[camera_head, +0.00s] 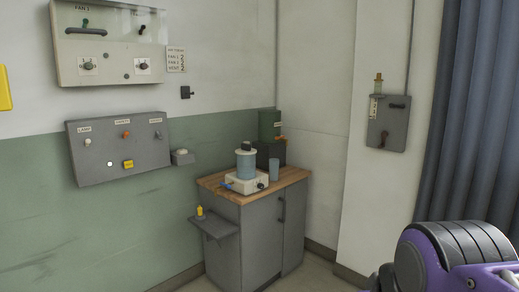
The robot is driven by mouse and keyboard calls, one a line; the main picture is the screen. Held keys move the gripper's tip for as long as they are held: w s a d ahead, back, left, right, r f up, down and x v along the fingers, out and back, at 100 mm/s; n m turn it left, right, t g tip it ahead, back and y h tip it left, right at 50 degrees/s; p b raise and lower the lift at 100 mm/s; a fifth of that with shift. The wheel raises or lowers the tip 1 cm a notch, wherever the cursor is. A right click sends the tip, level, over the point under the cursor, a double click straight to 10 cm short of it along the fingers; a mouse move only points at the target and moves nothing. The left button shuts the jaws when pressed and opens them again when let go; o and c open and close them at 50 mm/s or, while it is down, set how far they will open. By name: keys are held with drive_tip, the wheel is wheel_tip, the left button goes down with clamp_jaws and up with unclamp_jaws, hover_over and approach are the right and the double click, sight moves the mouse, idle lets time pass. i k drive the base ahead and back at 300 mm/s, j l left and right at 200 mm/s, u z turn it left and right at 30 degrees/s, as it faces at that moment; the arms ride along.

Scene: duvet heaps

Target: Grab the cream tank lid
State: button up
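The cream tank lid (246,152) appears as a thin pale cap with a dark knob on top. It sits on a bluish, see-through tank (246,166). The tank stands upright on a cream base unit (244,184) on the wooden top of a grey cabinet. The lid is small in the picture, so its fit on the tank cannot be made out. A purple and black part of my arm shows at the lower right, far from the tank. My gripper's fingers are not in view.
A blue-grey cup (274,168) and dark green boxes (269,125) stand close to the tank on the cabinet (240,240). A small side shelf (216,228) holds a yellow-topped item (200,211). Control panels (118,148) hang left; a curtain (475,110) hangs right.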

sight(245, 150)
drive_tip(key=i+j, duration=0.15)
drive_tip(key=i, duration=0.4)
drive_tip(key=i+j+z, duration=0.1)
drive_tip(key=i, duration=0.45)
